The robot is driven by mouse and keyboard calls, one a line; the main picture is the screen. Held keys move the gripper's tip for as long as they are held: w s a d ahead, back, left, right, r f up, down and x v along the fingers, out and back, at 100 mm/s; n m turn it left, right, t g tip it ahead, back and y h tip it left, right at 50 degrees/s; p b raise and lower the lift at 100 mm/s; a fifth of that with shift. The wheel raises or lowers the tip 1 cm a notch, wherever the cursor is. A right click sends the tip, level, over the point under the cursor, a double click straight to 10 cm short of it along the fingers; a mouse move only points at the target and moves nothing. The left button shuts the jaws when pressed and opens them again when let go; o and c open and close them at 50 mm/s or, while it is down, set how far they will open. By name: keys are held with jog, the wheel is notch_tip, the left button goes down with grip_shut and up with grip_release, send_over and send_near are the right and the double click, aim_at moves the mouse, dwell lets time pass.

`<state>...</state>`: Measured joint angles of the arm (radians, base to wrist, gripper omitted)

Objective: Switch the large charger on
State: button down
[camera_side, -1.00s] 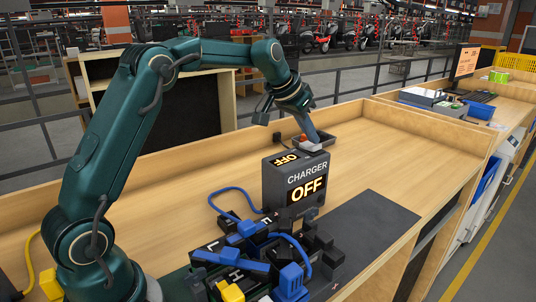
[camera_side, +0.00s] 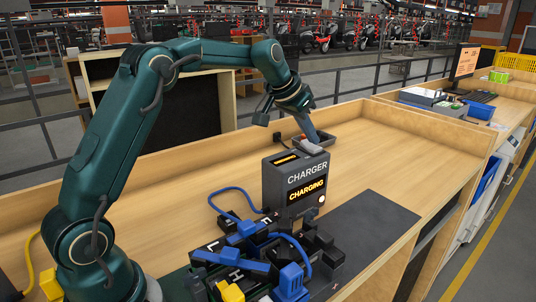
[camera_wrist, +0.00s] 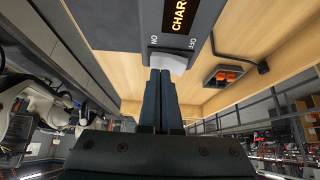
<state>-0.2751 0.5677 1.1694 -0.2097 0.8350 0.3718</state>
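The large charger (camera_side: 281,186) is a dark grey box on the bench. Its front display (camera_side: 306,190) reads CHARGING in lit orange letters, and a lit strip shows on its top. In the wrist view the charger (camera_wrist: 205,22) is close ahead, with ON and OFF marks beside a pale switch (camera_wrist: 169,62). My gripper (camera_wrist: 166,72) has its two dark fingers together, with the tips at the switch. In the side view my gripper (camera_side: 312,138) reaches down behind the charger's top; its fingertips are partly hidden there.
A blue cable (camera_side: 235,190) runs from the charger to a cluster of black and blue blocks (camera_side: 265,255) on a dark mat (camera_side: 372,222). A small tray (camera_side: 322,138) with red items sits behind the charger.

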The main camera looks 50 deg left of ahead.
jog(key=shift+r, duration=2)
